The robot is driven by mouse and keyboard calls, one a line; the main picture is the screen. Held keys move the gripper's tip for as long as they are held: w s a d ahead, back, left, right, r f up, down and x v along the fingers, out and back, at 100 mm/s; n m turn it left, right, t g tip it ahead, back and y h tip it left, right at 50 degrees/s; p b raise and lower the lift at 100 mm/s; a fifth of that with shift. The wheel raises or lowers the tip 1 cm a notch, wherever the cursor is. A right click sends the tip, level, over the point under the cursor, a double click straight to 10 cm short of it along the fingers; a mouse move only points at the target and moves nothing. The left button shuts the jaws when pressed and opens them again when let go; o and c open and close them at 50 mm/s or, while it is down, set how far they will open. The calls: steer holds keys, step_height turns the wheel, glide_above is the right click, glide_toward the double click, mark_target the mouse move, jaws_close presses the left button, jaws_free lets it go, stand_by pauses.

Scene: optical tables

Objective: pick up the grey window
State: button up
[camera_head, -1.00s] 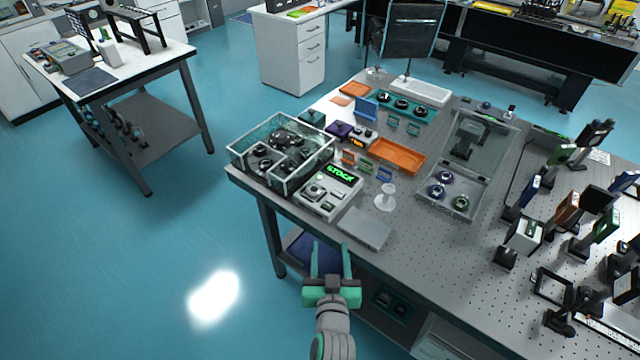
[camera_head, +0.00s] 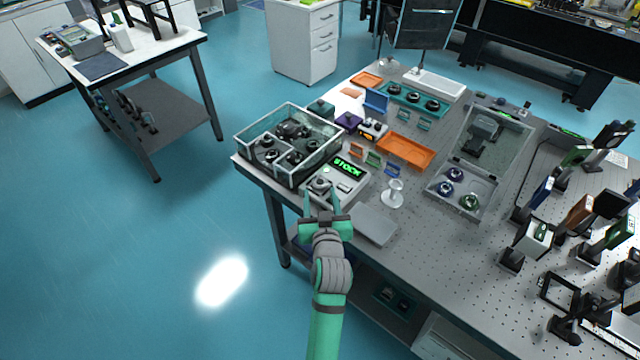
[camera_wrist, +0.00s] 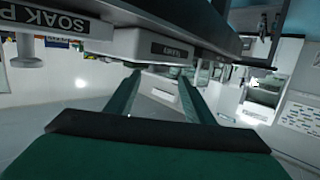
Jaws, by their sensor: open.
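I cannot make out a grey window for certain in either view. Small coloured frames stand beside the orange tray: an orange one (camera_head: 356,150), a green one (camera_head: 374,158) and a blue one (camera_head: 392,170). My gripper (camera_head: 321,202) is open at the table's front edge, in front of the grey box with the green STOCK display (camera_head: 348,167). Its fingers overlap that box's near side in the head view, and I cannot tell whether they touch. In the wrist view my gripper (camera_wrist: 159,88) has its two green fingers apart with nothing between them.
A clear-walled bin (camera_head: 262,165) with black parts stands left of the STOCK box. A flat grey plate (camera_head: 374,225) lies to its right, near a white spool-like stand (camera_head: 392,195). The orange tray (camera_head: 407,150) lies behind. Optics mounts crowd the table's right side.

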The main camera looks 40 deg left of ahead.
mark_target(320, 183)
steer(key=shift+w+x, duration=0.2)
steer(key=shift+x, duration=1.8)
steer(key=shift+d+r, duration=0.1)
steer(key=shift+d, duration=0.1)
steer(key=shift+d, duration=0.1)
steer(key=c, duration=0.9)
steer(key=shift+r, duration=0.85)
steer(key=s+r, duration=0.3)
steer(key=s, duration=0.1)
steer(key=s+r, duration=0.4)
steer(key=s, duration=0.1)
steer(key=s+d+r, duration=0.1)
steer(key=s+r, duration=0.3)
steer(key=s, duration=0.1)
steer(key=shift+r, duration=0.15)
